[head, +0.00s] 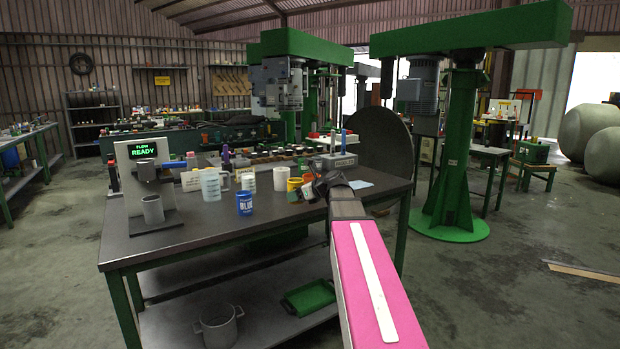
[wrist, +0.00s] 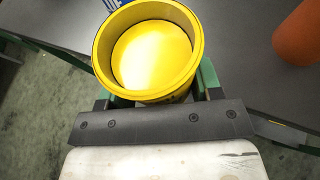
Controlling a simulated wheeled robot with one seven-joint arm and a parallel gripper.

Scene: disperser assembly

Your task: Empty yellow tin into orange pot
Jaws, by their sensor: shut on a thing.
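My gripper (wrist: 154,88) is shut on the yellow tin (wrist: 101,50), with a green finger on each side of it. The tin's open mouth faces the wrist camera and its inside is yellow; I cannot tell how full it is. In the head view the tin (head: 293,186) shows at the end of my arm, over or on the workbench, beside my dark gripper. The orange pot (wrist: 298,38) is at the right edge of the wrist view, apart from the tin. In the head view the pot (head: 308,179) is small and partly hidden by the tin and gripper.
A blue tin (head: 244,203) stands on the grey workbench (head: 215,238), left of the yellow tin. A white mug (head: 281,178) and a clear measuring jug (head: 211,186) are behind and left. A flow cup stand (head: 150,195) is at the bench's left end.

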